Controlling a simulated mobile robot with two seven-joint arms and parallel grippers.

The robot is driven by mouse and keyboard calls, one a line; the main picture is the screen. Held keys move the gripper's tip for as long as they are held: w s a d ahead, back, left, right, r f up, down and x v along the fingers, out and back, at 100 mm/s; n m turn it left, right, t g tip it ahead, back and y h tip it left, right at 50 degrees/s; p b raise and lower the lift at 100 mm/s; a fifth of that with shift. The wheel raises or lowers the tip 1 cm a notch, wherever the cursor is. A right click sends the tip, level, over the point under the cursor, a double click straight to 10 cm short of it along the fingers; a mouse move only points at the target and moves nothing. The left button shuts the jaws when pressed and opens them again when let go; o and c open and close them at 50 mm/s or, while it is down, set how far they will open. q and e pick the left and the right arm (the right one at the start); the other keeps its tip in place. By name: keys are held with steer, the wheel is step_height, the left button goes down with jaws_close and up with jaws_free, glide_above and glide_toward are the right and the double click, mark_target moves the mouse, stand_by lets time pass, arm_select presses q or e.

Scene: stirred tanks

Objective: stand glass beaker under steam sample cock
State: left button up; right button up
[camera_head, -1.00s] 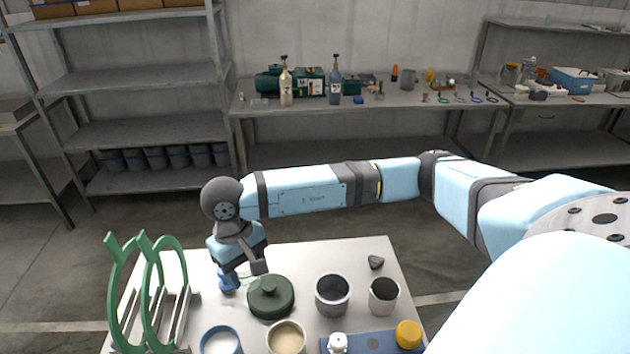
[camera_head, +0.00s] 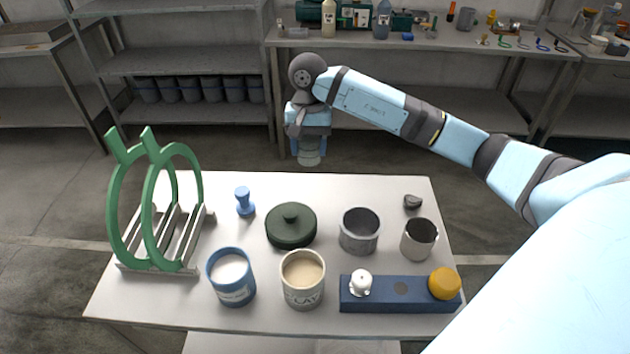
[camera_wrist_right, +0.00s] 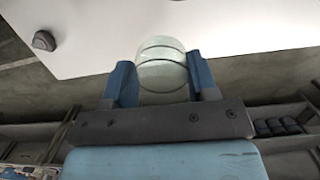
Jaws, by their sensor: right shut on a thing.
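My right gripper (camera_head: 308,146) is shut on the glass beaker (camera_head: 309,157) and holds it in the air around the far edge of the white table. In the right wrist view the clear, pale greenish beaker (camera_wrist_right: 162,66) sits between the two blue fingers of the gripper (camera_wrist_right: 161,82). A steam sample cock cannot be made out in any view. My left gripper is not in view.
The white table (camera_head: 140,299) bears a green ring rack (camera_head: 152,205), a blue stamp (camera_head: 244,201), a dark green lidded pot (camera_head: 291,226), metal cups (camera_head: 358,231), two filled tubs (camera_head: 303,279) and a blue block (camera_head: 400,294). A loaded bench (camera_head: 440,45) stands behind.

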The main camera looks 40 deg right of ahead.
step_height(320, 180, down, 14)
steer(key=shift+f, duration=0.1)
steer(key=o, duration=0.5)
steer(key=shift+f, duration=0.1)
steer(key=o, duration=0.4)
steer(key=shift+p, duration=0.3)
